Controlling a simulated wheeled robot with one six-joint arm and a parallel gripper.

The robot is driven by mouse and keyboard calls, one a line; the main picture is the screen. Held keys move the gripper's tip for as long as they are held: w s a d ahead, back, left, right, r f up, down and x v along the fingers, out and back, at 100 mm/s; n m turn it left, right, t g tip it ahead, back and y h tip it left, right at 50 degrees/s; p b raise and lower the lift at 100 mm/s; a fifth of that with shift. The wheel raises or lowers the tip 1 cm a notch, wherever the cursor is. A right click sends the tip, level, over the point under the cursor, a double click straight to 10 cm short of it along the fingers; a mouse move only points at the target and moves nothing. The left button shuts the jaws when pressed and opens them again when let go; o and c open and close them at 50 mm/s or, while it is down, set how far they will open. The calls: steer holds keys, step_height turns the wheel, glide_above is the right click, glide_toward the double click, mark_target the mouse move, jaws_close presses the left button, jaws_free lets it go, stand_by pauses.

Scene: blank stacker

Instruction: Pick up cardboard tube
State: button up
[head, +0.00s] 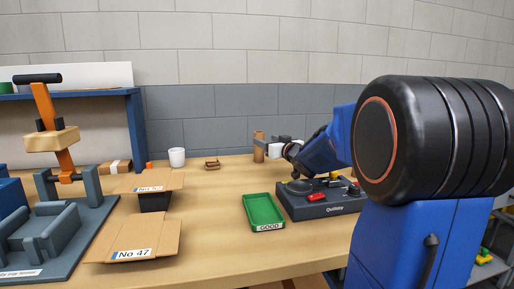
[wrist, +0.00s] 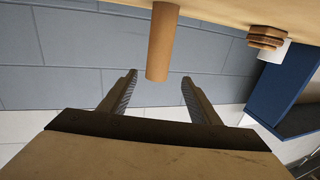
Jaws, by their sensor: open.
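The cardboard tube (head: 258,146) is a tan cylinder standing upright on the table near the wall. In the wrist view the tube (wrist: 162,45) shows upside down, its free end between and a little beyond the fingertips. My gripper (head: 268,144) is at the tube in the head view, reaching in from the right. In the wrist view my gripper (wrist: 158,82) is open, with one dark ridged finger on each side of the tube's line. A gap shows between each finger and the tube, and I see no contact.
A green tray (head: 264,212) marked GOOD and a grey device (head: 322,205) stand in front of the tube. A small brown item (head: 212,165) and a white cup (head: 177,157) are to its left. Cardboard boxes and an orange-handled press (head: 55,130) stand farther left.

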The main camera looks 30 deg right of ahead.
mark_target(261, 138)
steer(key=w, duration=0.6)
steer(key=shift+w+d, duration=0.1)
steer(key=shift+w, duration=0.05)
steer(key=shift+w+d+r, duration=0.1)
steer(key=shift+w+d, duration=0.05)
steer(key=shift+w, duration=1.2)
steer(key=shift+w+d+r, duration=0.1)
steer(key=shift+w, duration=1.25)
steer(key=shift+c, duration=0.6)
steer(key=c, duration=1.3)
